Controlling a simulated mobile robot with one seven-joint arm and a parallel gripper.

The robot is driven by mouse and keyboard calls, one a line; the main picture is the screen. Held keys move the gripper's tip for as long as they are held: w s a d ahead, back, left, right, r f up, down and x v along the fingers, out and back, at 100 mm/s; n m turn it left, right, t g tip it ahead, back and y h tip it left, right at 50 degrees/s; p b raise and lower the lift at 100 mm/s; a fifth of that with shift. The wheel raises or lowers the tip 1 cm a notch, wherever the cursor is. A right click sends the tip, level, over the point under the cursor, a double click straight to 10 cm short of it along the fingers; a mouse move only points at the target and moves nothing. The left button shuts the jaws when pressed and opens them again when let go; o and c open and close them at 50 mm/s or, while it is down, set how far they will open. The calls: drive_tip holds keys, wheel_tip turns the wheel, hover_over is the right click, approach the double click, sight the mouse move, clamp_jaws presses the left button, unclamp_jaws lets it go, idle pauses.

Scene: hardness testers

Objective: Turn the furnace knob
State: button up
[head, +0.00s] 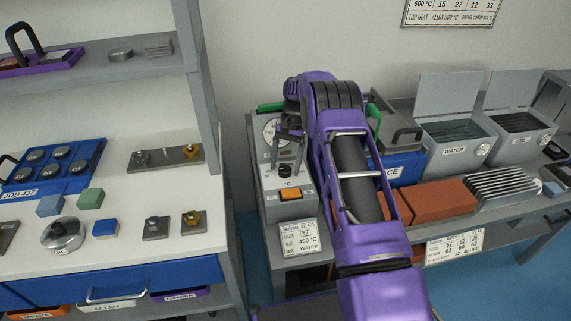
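The furnace control box (271,205) is grey and stands at the left end of the bench. It has a round dial, an orange switch (290,194) and a dark furnace knob (285,170) above the switch. My gripper (289,150) points down just above the knob, with its grey fingers at the knob's height or slightly above it. I cannot tell whether they touch it or how far apart they are. The blue furnace front (406,168), with lettering ending in "CE", is mostly hidden behind my purple arm.
Red-brown bricks (440,203) and a slatted rack (500,187) lie right of my arm. The water tank (455,151) and another open tank stand behind. A white shelf unit (120,219) with blocks and a blue tray is at left. A tag hangs below the control box.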

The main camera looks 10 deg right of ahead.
drive_tip(key=p+v, duration=0.3)
drive_tip(key=v, duration=0.9)
drive_tip(key=shift+p, duration=0.3)
drive_tip(key=shift+a, duration=0.1)
